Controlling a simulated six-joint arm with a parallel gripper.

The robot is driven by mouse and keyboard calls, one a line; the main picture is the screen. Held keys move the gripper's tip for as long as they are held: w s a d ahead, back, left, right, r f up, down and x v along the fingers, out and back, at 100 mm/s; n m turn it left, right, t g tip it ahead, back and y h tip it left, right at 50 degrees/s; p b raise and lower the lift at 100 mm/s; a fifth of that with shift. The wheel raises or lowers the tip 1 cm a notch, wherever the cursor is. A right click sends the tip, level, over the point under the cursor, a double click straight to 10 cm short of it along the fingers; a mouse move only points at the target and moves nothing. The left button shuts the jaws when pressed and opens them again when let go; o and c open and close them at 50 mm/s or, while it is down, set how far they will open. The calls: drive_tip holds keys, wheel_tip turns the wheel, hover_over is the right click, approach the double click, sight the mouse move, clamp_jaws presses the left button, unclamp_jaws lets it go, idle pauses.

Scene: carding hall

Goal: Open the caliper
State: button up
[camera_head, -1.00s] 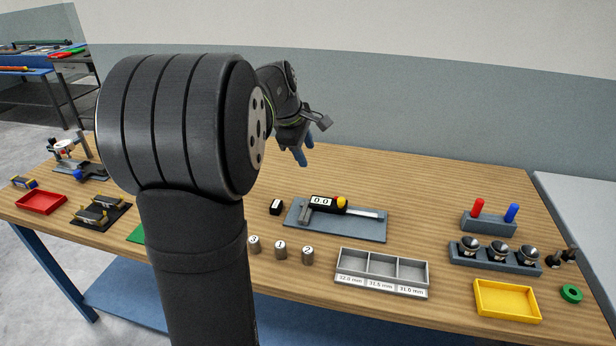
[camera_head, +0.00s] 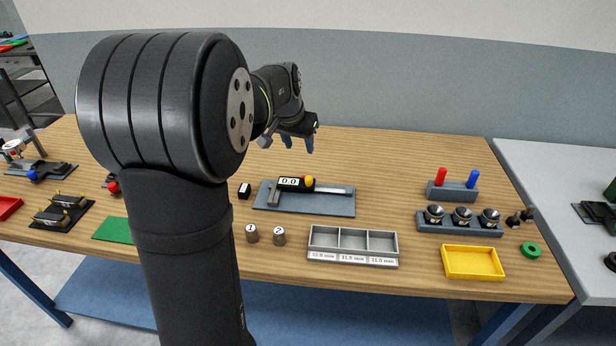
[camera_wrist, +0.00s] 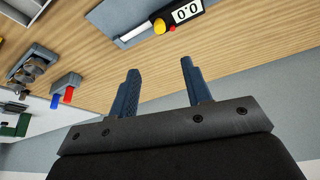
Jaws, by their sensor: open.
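The caliper (camera_head: 291,184) lies on a blue-grey mat (camera_head: 330,205) in the middle of the table. Its black display reads 0.0, a yellow knob (camera_head: 309,181) sits on its slider, and its steel beam points right. In the wrist view the caliper (camera_wrist: 188,12) is upside down at the top edge, partly cut off, with the yellow knob and a small red part. My gripper (camera_head: 298,145) hangs in the air above and behind the caliper, apart from it. In the wrist view its two blue fingers (camera_wrist: 160,88) are spread apart with nothing between them.
A grey three-compartment tray (camera_head: 352,246) with size labels stands in front of the mat. Numbered metal cylinders (camera_head: 265,235) stand to its left. A small black-and-white block (camera_head: 244,191) is left of the mat. A yellow tray (camera_head: 472,262) and a plug rack (camera_head: 460,223) are at right.

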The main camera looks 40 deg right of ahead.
sight(309, 178)
drive_tip(key=x, duration=1.7)
drive_tip(key=shift+s+f, duration=0.1)
drive_tip(key=shift+f, duration=0.1)
clamp_jaws()
